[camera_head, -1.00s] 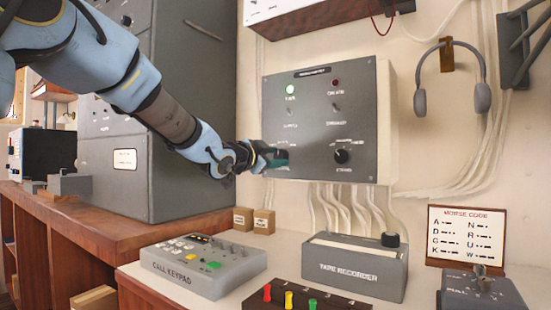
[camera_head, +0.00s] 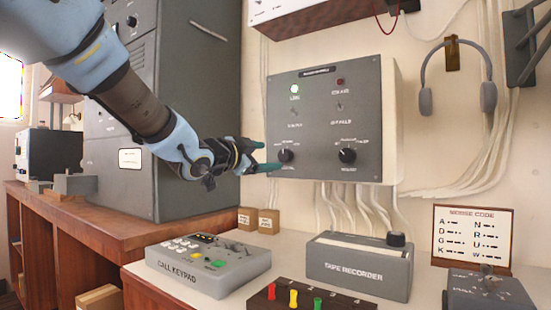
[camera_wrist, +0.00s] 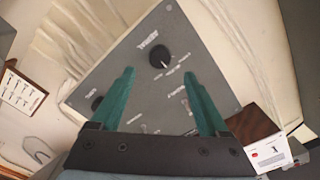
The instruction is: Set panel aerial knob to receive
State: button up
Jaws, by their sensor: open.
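The grey wall panel (camera_head: 318,118) carries two black knobs low on its face. The left knob (camera_head: 285,156) is close to my gripper, and the right knob (camera_head: 347,155) is farther off. My gripper (camera_head: 270,156) is open and empty, its teal fingers pointing right at the left knob. In the wrist view, that knob (camera_wrist: 159,58) lies ahead, in line with the gap between my fingertips (camera_wrist: 160,73). Contact is not visible. The knob labels are too blurred to tell which is the aerial knob.
A call keypad (camera_head: 208,264) and a tape recorder (camera_head: 358,266) stand on the desk. A tall grey cabinet (camera_head: 165,110) stands behind my arm.

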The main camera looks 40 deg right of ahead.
jog(key=v, duration=0.3)
jog(key=shift+s+a, duration=0.1)
jog(key=shift+a, duration=0.3)
